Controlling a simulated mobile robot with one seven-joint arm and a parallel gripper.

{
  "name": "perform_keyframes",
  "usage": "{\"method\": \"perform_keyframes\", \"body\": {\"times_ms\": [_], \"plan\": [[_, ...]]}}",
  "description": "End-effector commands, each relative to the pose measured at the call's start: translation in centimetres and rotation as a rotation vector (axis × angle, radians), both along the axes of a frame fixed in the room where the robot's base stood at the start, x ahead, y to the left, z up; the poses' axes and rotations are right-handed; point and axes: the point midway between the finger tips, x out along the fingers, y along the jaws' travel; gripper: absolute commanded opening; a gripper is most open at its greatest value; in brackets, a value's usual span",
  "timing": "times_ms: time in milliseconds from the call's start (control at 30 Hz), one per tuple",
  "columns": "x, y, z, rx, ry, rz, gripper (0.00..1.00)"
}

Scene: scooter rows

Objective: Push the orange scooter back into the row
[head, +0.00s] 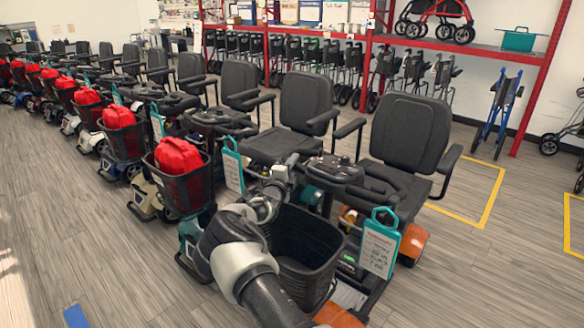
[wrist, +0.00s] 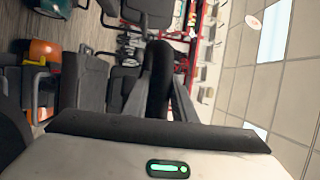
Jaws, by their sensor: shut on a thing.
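The orange scooter (head: 413,243) stands at the near right end of the row, with orange body panels, a black seat and an empty black front basket (head: 305,258). A teal-framed tag (head: 380,243) hangs on its side. My arm crosses in front of the basket to the left side of its tiller. My gripper (head: 284,168) is small there and its fingertips are hard to make out. In the wrist view my gripper (wrist: 160,95) has a finger on each side of a black bar (wrist: 159,70), which looks like the scooter's handlebar grip, and is shut on it.
A row of scooters, several with red bags (head: 178,157) in their baskets, runs away to the left. A yellow floor outline (head: 490,205) lies behind the orange scooter on the right. A red rack (head: 470,48) with rollators stands behind.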

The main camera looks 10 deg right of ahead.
Motion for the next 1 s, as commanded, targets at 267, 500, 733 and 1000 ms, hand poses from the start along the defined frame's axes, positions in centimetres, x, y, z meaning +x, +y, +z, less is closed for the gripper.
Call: {"method": "perform_keyframes", "body": {"times_ms": [267,500,733,1000], "plan": [[-0.2,-0.4,-0.2,0.000,0.003,-0.006,0.38],[-0.1,-0.1,-0.1,0.000,0.002,-0.002,0.42],[-1.0,0.7,0.0,-0.001,0.004,0.000,0.42],[-5.9,4.0,0.0,-0.001,0.004,0.000,0.42]]}}
